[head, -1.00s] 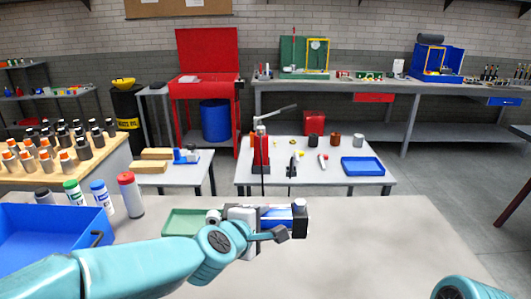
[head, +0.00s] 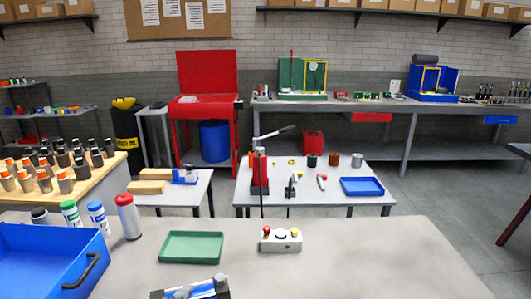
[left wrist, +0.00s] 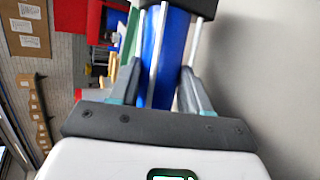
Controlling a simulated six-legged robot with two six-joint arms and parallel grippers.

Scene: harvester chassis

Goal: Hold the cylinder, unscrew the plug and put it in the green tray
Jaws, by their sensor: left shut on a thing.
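The blue cylinder (head: 192,291) with silver rods and a dark end block (head: 221,285) lies at the bottom edge of the head view, partly cut off. In the left wrist view my left gripper (left wrist: 160,88) is shut on the cylinder (left wrist: 165,60), one finger on each side. A dark end block (left wrist: 190,6) is at the top there. The plug cannot be made out. The green tray (head: 190,259) lies empty on the bench, beyond the cylinder. My right gripper is out of view.
A white control box (head: 281,240) with red and yellow buttons sits right of the tray. A blue bin (head: 40,268) and several bottles (head: 128,214) stand at the left. The bench (head: 390,262) is clear at the right.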

